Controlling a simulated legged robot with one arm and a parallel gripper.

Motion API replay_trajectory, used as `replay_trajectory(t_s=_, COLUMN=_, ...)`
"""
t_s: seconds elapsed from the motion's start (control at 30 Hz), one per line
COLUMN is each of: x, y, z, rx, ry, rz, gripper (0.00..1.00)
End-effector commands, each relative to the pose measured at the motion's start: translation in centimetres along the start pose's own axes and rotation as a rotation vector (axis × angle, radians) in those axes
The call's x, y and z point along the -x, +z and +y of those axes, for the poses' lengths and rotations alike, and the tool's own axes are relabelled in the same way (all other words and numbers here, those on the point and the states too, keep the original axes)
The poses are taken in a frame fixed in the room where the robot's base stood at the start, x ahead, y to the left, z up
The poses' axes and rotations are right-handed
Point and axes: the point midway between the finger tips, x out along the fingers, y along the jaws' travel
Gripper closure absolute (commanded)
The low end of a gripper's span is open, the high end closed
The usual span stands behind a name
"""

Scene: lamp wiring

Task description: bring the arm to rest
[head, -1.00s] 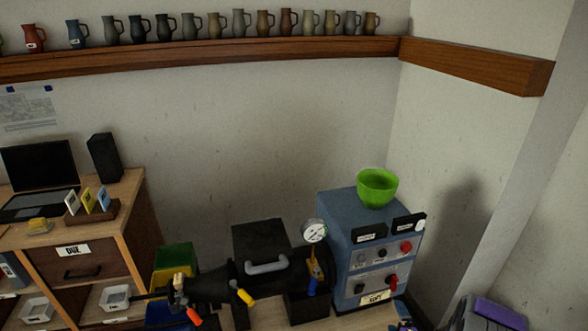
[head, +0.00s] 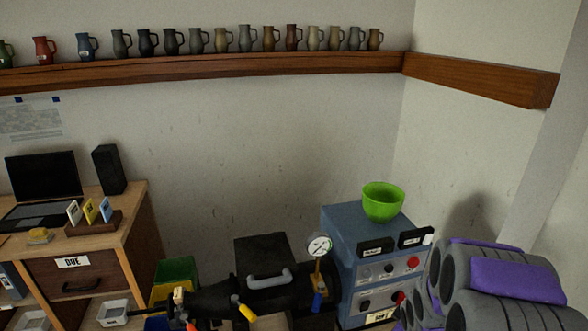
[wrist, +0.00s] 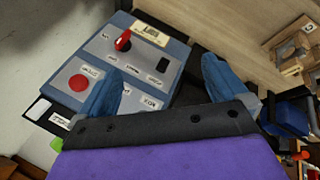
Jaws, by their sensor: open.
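My gripper (wrist: 163,88) shows in the wrist view as two blue fingers spread wide apart, with nothing between them. Beyond the fingers is the blue-grey control box (wrist: 150,40), with a red lever (wrist: 122,40), a red button (wrist: 78,83) and white labels. My grey and purple arm (head: 505,280) fills the lower right of the head view, in front of and to the right of the control box (head: 345,235). My fingers cannot be made out in the head view. I cannot tell the distance from fingers to box.
A green bowl (head: 383,202) stands on the control box. Left of the box are a pressure gauge (head: 319,245) and a black machine (head: 262,262). A desk with a laptop (head: 42,178) is at left. A wall shelf (head: 200,73) holds several mugs.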

Motion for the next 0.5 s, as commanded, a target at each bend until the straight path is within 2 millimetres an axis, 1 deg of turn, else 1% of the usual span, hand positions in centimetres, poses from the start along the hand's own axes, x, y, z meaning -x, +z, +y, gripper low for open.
replay_trajectory(t_s=0.03, x=1.6, y=-0.2, z=-0.6, rx=-0.036, ry=-0.014, rz=-0.020, gripper=0.00)
replay_trajectory(t_s=0.27, x=9.0, y=0.2, z=-4.8, rx=-0.242, ry=-0.114, rz=-0.143, gripper=0.00)
replay_trajectory(t_s=0.3, x=10.3, y=0.5, z=-5.7, rx=-0.278, ry=-0.132, rz=-0.167, gripper=0.00)
replay_trajectory(t_s=0.47, x=15.6, y=1.4, z=-9.8, rx=-0.417, ry=-0.201, rz=-0.256, gripper=0.00)
replay_trajectory(t_s=0.5, x=16.9, y=1.6, z=-10.9, rx=-0.450, ry=-0.219, rz=-0.280, gripper=0.00)
